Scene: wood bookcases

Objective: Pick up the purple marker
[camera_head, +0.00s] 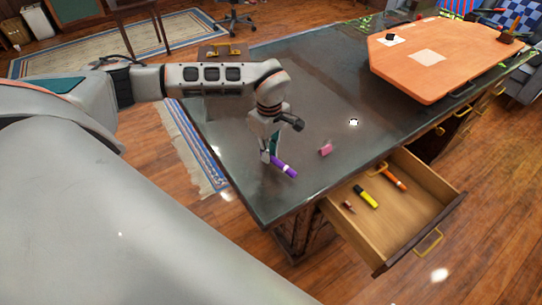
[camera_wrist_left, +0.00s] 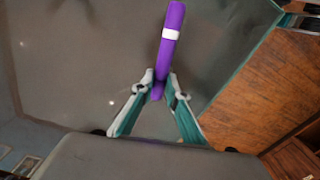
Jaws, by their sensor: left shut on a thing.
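The purple marker (camera_head: 286,168) has a white band and is at the near-left part of the dark desk top (camera_head: 320,100). My left gripper (camera_head: 267,157) comes down from above and is shut on one end of the marker. In the left wrist view the marker (camera_wrist_left: 172,45) sticks out beyond the two fingertips (camera_wrist_left: 160,90), which press on its near end. I cannot tell whether the marker touches the desk or is just above it. My right gripper is not in view.
A pink block (camera_head: 325,149) lies right of the marker. An open drawer (camera_head: 415,215) below holds a yellow marker (camera_head: 366,196), an orange marker (camera_head: 394,178) and a small brown item (camera_head: 348,207). An orange board (camera_head: 445,75) covers the desk's far right. The desk's middle is mostly clear.

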